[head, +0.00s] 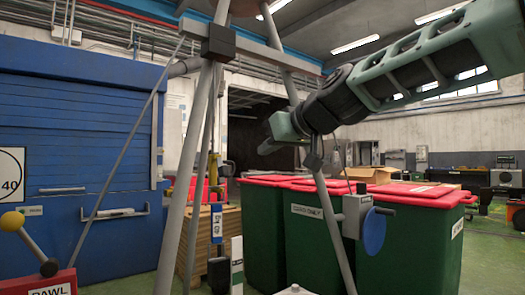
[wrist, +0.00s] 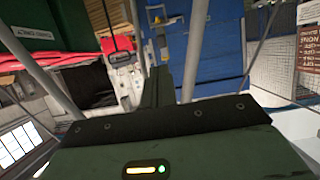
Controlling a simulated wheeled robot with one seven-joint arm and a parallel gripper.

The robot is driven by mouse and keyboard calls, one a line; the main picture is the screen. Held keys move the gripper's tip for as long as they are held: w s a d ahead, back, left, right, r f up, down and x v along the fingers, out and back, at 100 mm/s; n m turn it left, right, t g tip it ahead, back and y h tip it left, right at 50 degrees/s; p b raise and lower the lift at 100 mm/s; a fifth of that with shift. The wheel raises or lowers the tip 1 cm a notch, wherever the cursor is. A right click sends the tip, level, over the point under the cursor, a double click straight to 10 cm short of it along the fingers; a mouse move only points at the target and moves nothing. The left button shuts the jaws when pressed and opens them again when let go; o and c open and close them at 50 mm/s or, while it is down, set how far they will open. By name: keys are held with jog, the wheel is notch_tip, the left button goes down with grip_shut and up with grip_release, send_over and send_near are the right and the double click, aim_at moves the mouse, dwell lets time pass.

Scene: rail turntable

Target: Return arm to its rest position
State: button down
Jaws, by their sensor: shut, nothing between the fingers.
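My arm (head: 430,62) reaches in from the upper right of the head view. It is held raised, in front of the green bins. My gripper (head: 267,148) is at its left end, near the grey poles in the middle of the picture. In the wrist view my gripper (wrist: 161,75) shows as a narrow dark green piece standing up from the wide green palm. The fingers are together and nothing shows between them.
Slanting grey poles (head: 199,130) stand close to my gripper. A red box marked PAWL (head: 45,284) with a yellow-knobbed lever is at lower left. A blue disc (head: 375,232) hangs by the poles. Green bins (head: 410,245) with red lids and a blue shutter (head: 75,120) stand behind.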

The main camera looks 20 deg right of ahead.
dwell(0.4)
jog(key=s+a+f+n+g, duration=0.1)
jog(key=s+a+f+g, duration=0.3)
jog(key=f, duration=0.6)
jog(key=s+a+f+n+g, duration=0.1)
jog(key=s+a+f+g, duration=0.2)
jog(key=s+a+f, duration=0.55)
jog(key=s+d+f+n+g+h, duration=0.25)
jog(key=s+f+g, duration=0.35)
jog(key=s+f, duration=1.25)
notch_tip(320, 180, up, 25)
jog(key=d+h+p, duration=0.1)
jog(key=p, duration=2.5)
jog(key=shift+s+r+p, duration=0.2)
jog(key=shift+s+p, duration=0.1)
jog(key=shift+s, duration=0.05)
jog(key=shift+m, duration=0.25)
